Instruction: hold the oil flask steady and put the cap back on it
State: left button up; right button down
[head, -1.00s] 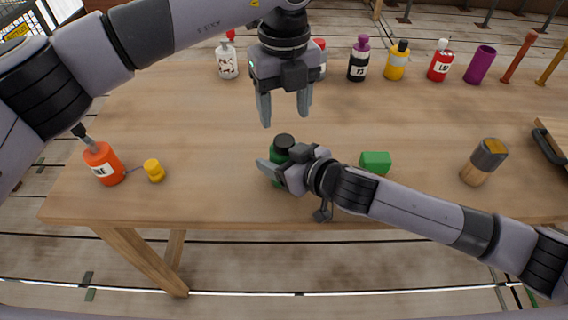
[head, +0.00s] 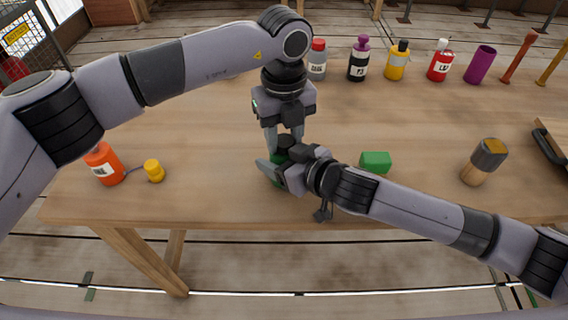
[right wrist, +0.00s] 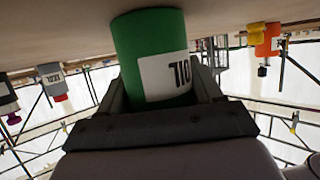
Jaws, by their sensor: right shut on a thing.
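The green oil flask (head: 277,182) stands on the table near its front edge, mostly hidden behind my right gripper. In the right wrist view the flask (right wrist: 150,45) sits between the fingers with its white label showing. My right gripper (head: 273,175) is shut on the flask from the side. A black cap (head: 285,144) is at the top of the flask; I cannot tell how firmly it sits. My left gripper (head: 284,138) points straight down over the cap, its fingertips at the cap's sides. I cannot tell whether they touch it.
A green block (head: 375,162) lies right of the flask, behind my right forearm. An orange bottle (head: 104,165) and a yellow cap (head: 153,170) are at the left. Several bottles, including a yellow one (head: 396,63), line the back. A wood-and-grey cylinder (head: 483,162) stands at the right.

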pick_arm(q)
jog(key=o, duration=1.1)
jog(key=shift+o, duration=0.2)
jog(key=shift+r, duration=0.1)
jog(key=shift+r, duration=2.15)
jog(key=shift+c, duration=0.4)
jog(key=shift+r, duration=1.8)
jog(key=shift+f, duration=0.15)
jog(key=shift+f, duration=3.9)
